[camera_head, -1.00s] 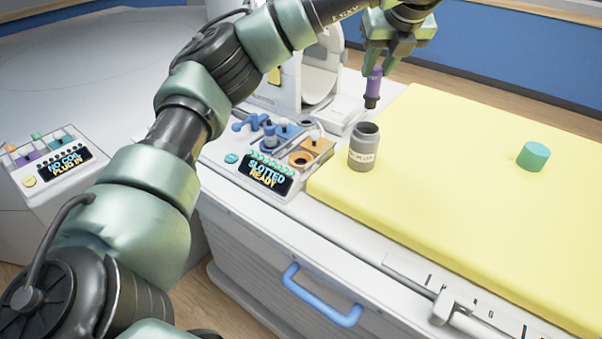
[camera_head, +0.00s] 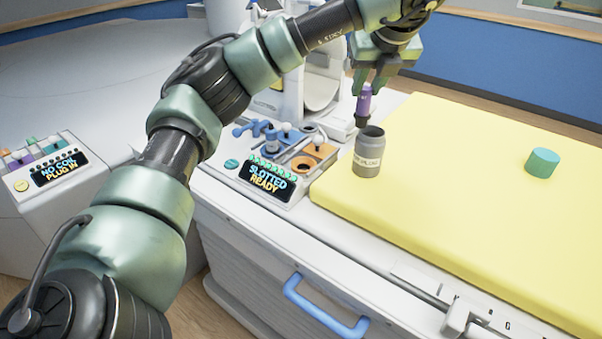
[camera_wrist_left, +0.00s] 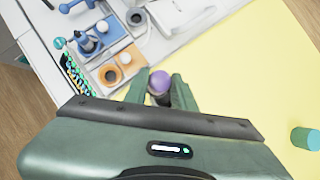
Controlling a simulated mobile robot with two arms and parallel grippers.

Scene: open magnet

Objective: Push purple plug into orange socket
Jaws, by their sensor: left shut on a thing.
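The purple plug (camera_head: 364,104) has a dark lower end and hangs nearly upright. My left gripper (camera_head: 366,88) is shut on its upper part and holds it above and just behind the grey labelled jar. In the left wrist view the plug's purple top (camera_wrist_left: 159,84) shows between the fingers (camera_wrist_left: 160,88). The orange socket (camera_head: 303,165) is a round ring with a dark hole on the white panel, left of the plug. It also shows in the left wrist view (camera_wrist_left: 110,75). My right gripper is not in view.
The open grey jar (camera_head: 368,153) stands on the yellow mat (camera_head: 470,190) close to the socket panel. A panel screen (camera_head: 267,178) reads "SLOTTED READY". Blue parts (camera_head: 250,128) stand behind the socket. A green cylinder (camera_head: 542,162) sits on the mat at right.

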